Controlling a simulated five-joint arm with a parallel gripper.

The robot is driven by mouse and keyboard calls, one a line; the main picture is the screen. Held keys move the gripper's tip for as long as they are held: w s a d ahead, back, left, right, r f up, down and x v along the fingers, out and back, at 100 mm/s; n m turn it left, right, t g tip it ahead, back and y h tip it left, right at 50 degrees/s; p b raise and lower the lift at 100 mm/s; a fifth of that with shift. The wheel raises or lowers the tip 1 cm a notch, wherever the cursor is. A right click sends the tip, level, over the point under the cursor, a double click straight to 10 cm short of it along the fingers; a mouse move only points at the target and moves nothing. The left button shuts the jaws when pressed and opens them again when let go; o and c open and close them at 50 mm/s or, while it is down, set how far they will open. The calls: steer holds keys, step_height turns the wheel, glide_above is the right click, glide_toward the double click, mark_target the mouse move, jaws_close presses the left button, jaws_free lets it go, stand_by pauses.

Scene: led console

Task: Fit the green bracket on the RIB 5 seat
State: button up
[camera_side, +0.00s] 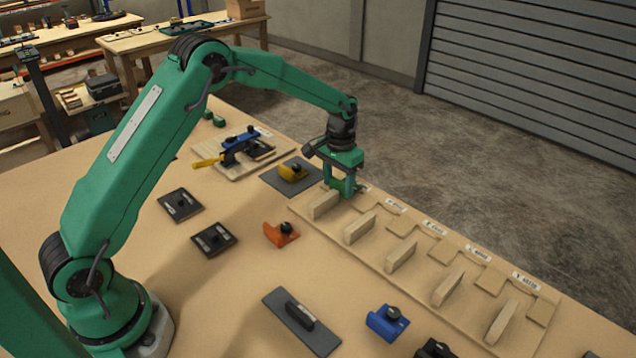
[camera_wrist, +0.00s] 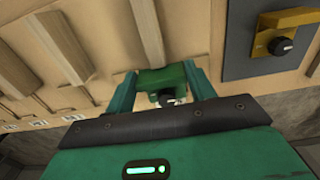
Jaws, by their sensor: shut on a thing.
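My gripper (camera_side: 343,188) is shut on the green bracket, at the far left end of the rib row in the side view. In the wrist view the green bracket (camera_wrist: 166,78) with its dark knob sits between the two fingers of my gripper (camera_wrist: 165,90). The end rib (camera_side: 325,204) stands right by the fingertips; in the wrist view this rib (camera_wrist: 147,30) runs up to the bracket. I cannot tell whether the bracket touches the rib or is seated. The rib labels are too small and turned to read, so I cannot confirm which is RIB 5.
More wooden ribs, such as this neighbour (camera_side: 360,228), stand along the board toward the lower right. A yellow bracket (camera_side: 292,172) on a dark plate (camera_side: 270,181) lies close left of my gripper. An orange bracket (camera_side: 281,235) and a blue bracket (camera_side: 387,322) lie in front.

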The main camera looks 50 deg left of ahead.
steer(key=shift+f, duration=1.15)
stand_by(1.7)
steer(key=o, duration=1.1)
steer(key=shift+r, duration=0.15)
step_height(320, 180, up, 7)
steer(key=shift+f, duration=0.1)
steer(key=shift+r, duration=0.4)
